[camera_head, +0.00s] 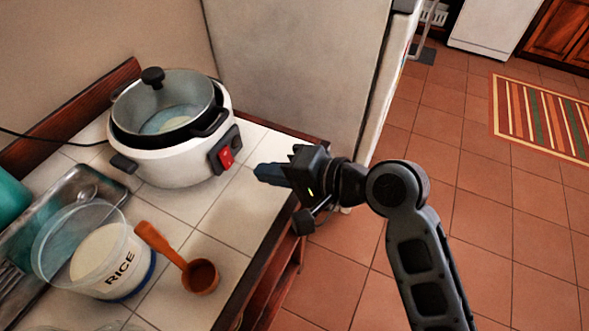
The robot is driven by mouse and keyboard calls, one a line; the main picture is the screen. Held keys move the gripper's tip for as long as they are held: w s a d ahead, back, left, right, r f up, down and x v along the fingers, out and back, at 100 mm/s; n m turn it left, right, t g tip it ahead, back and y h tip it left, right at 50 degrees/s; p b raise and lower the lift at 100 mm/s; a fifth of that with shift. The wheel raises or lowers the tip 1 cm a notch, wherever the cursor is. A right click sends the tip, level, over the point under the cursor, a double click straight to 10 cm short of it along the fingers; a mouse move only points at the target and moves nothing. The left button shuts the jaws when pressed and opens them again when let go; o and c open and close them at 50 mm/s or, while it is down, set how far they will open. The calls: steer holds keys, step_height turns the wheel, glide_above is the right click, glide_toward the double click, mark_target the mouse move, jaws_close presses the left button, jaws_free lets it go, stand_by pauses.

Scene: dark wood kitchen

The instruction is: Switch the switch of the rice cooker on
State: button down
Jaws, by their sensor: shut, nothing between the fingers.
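I cannot tell the switch's position. My gripper (259,172) is shut and empty, pointing left toward the switch. A small gap shows between its tips and the switch. My arm reaches in from the lower right.
A rice container (110,262) and a wooden scoop (200,276) lie on the counter (235,207) in front of the cooker. A metal tray (78,187) is at the left. A pale fridge (300,70) stands behind.

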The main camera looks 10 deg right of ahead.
mark_target(229, 159)
steer(key=x, duration=0.2)
steer(key=r+x, duration=0.1)
steer(key=x, duration=0.2)
steer(key=shift+w+a+p, duration=0.25)
steer(key=shift+a+p, duration=0.05)
steer(key=shift+p, duration=0.05)
steer(key=shift+f, duration=0.1)
steer(key=shift+a+f+b, duration=0.1)
steer(key=shift+f+b, duration=0.05)
steer(key=shift+b, duration=0.3)
steer(key=shift+w, duration=0.1)
steer(key=shift+r, duration=0.2)
steer(key=shift+r+p, duration=0.8)
steer(key=shift+p, duration=0.15)
